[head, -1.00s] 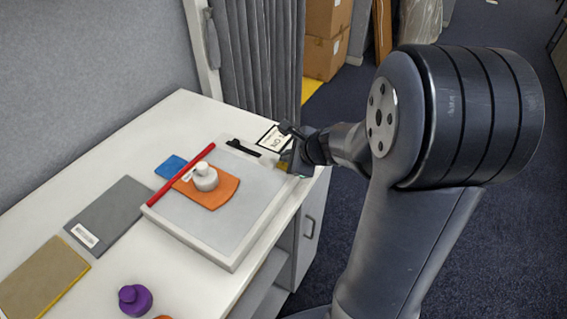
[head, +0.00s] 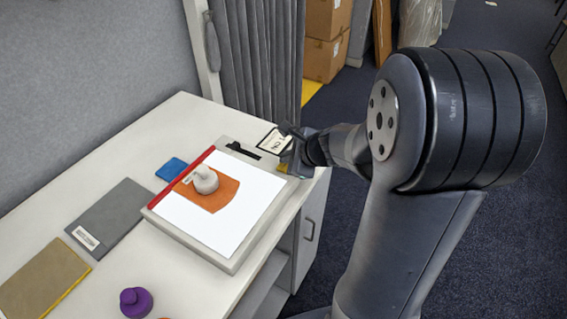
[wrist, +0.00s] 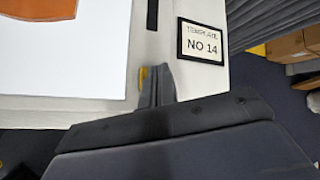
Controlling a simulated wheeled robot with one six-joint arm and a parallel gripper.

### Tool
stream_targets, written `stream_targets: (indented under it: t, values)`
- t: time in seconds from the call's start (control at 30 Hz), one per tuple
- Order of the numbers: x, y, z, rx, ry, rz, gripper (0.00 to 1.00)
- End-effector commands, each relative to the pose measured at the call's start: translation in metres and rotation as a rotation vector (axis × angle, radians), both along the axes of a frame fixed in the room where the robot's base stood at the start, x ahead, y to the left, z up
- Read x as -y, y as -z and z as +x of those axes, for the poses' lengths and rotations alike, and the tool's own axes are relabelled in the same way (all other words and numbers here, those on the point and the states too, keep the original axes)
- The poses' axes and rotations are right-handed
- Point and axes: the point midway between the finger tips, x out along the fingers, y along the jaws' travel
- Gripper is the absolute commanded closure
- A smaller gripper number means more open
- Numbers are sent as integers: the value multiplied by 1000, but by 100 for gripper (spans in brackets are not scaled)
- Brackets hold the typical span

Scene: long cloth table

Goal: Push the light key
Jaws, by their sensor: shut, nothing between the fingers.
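The light box (head: 225,249) lies on the table with its panel (head: 230,221) glowing bright white. It also shows in the wrist view (wrist: 60,103), at the left. A small yellow piece, which looks like the light key (wrist: 142,77), shows at the left side of my fingers, partly hidden by them. My gripper (wrist: 158,84) is shut and empty, its fingertips down at the box's right end strip. In the head view my gripper (head: 293,163) is at the box's far right corner. Whether the fingertips touch the key cannot be told.
A framed "NO 14" card (wrist: 203,41) stands close to my fingers.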

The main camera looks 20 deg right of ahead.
Motion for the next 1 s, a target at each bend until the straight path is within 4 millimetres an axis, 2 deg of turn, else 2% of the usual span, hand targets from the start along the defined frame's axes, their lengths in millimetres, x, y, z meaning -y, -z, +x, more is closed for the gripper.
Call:
stream_targets:
  t: [0.47, 1.0]
  values:
    - [0, -9, 0, 0, -1, -1, 100]
    - [0, -62, 0, 0, -1, -1, 100]
